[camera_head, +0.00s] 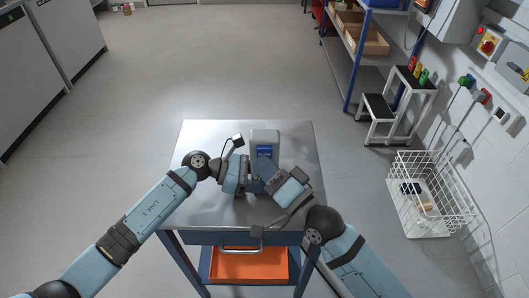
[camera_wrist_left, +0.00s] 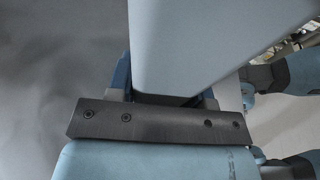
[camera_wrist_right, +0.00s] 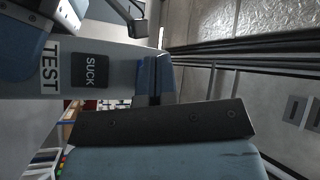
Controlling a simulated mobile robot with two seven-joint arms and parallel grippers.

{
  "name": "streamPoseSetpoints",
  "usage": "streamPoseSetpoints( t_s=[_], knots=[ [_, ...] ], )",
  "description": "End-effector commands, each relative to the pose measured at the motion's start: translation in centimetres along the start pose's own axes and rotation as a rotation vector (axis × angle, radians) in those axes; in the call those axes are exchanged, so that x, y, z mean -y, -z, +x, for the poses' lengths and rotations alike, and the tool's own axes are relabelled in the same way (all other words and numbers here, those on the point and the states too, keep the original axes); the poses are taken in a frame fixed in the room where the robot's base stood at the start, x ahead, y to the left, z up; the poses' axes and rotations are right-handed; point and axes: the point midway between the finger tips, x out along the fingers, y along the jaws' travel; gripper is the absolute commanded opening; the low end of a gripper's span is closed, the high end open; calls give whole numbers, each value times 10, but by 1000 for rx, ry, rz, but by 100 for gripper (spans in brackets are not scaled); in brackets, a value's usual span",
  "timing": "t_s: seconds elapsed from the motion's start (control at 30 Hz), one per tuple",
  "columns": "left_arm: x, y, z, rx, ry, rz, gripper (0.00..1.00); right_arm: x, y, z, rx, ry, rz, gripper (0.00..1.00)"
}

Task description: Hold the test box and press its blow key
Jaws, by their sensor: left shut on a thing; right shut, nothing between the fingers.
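The test box (camera_head: 264,134) is a light grey block over the metal table, seen past both grippers in the head view. My left gripper (camera_head: 249,181) is shut on it; in the left wrist view the grey box (camera_wrist_left: 190,45) fills the space between the fingers. In the right wrist view the box (camera_wrist_right: 122,62) shows a TEST label and a dark SUCK key (camera_wrist_right: 90,70). My right gripper (camera_wrist_right: 155,78) is shut and empty, its fingertips close beside the box. I cannot tell whether they touch.
The metal table (camera_head: 205,145) has bare room on the left and right. A white wire basket (camera_head: 430,195), a step stool (camera_head: 395,105) and a shelf rack (camera_head: 350,60) stand to the right.

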Motion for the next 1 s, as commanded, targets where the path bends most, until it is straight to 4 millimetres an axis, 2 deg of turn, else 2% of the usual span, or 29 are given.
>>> streamPoseSetpoints(
  t_s=[0.53, 1.0],
  knots=[
    [0, 0, 0, 0, 0, -1, 16, 6, -6, -8, 0, 0, 2, 0],
    [0, 0, 0, 0, 0, -1, 16, 28, -28, -39, 0, -1, 2, 0]
  ],
)
